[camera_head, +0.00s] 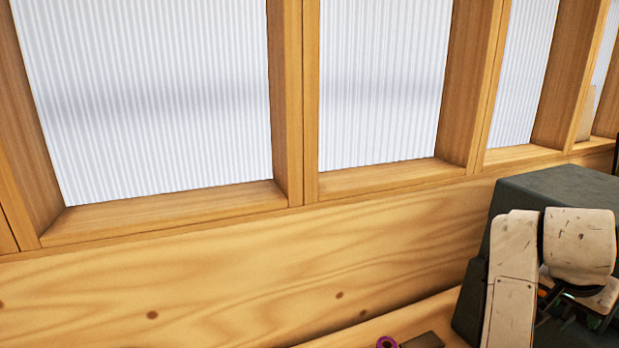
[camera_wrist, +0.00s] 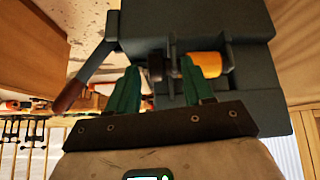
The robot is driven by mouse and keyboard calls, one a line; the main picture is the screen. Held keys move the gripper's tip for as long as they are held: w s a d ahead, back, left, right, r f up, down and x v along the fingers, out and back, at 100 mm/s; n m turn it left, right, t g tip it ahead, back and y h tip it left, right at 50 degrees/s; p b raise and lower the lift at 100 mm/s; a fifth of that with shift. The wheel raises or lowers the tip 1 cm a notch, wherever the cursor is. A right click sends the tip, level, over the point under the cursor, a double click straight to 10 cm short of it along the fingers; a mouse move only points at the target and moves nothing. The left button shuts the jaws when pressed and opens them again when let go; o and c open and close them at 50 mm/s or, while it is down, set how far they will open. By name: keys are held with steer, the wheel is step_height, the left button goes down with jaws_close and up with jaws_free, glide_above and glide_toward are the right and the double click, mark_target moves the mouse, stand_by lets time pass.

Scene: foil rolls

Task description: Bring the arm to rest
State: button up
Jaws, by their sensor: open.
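My gripper (camera_wrist: 158,68) shows in the wrist view with its two green fingers apart. I see nothing held between them. Beyond the fingers is a dark grey machine (camera_wrist: 195,22) with an orange roll-like part (camera_wrist: 208,65) beside the right finger and a lever with a brown handle (camera_wrist: 70,96) on the left. I cannot tell whether a finger touches the machine. In the head view, pale links of my arm stand at the lower right, in front of a dark grey block (camera_head: 560,185). The fingers cannot be made out there.
A wooden wall (camera_head: 240,265) with framed, ribbed white panels (camera_head: 150,90) fills most of the head view. At the bottom edge, a purple ring (camera_head: 387,342) and a dark flat piece (camera_head: 424,341) lie on a wooden surface (camera_head: 345,335), partly cut off.

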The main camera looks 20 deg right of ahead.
steer(key=s+a+f+n+t+y, duration=0.1)
steer(key=s+a+f+n+y, duration=0.1)
steer(key=a+f+n, duration=0.6)
steer(key=s+a+f+n+y, duration=0.1)
steer(key=s+a+f, duration=0.35)
steer(key=f, duration=0.85)
steer(key=s+a+f+n+y, duration=0.2)
steer(key=s+a+f+n, duration=0.1)
steer(key=a, duration=0.4)
steer(key=s+a+f+n+y, duration=0.2)
steer(key=s+a+f, duration=0.4)
steer(key=s+a, duration=0.1)
steer(key=shift+s+a+f+n+g, duration=0.2)
steer(key=shift+s+n+g, duration=0.2)
steer(key=shift+s, duration=0.05)
